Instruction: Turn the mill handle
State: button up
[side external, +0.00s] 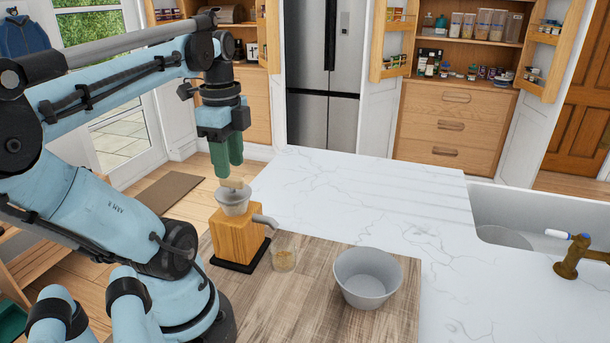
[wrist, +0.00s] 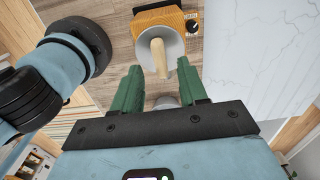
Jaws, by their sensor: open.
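The mill is a wooden box (side external: 238,238) on a dark base, with a grey funnel-shaped hopper (side external: 233,203) on top and a grey spout on its right side. The mill handle (side external: 232,184) is a pale wooden piece above the hopper. It also shows in the wrist view as a pale wooden peg (wrist: 158,52). My gripper (side external: 228,170) has green fingers pointing down, just above the handle in the side view. In the wrist view my gripper (wrist: 158,68) is open, and the handle shows between and beyond its fingertips. Contact cannot be told.
A small glass (side external: 284,258) with brownish contents stands near the spout. A grey bowl (side external: 367,278) sits to its right on the wooden board (side external: 310,312). The white marble counter (side external: 380,205) behind is clear. A sink with a brass tap (side external: 572,258) is at right.

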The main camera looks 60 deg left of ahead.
aim_at(232, 184)
notch_tip(232, 184, up, 9)
dwell(0.3)
notch_tip(232, 184, down, 12)
jog(key=m, duration=3.6)
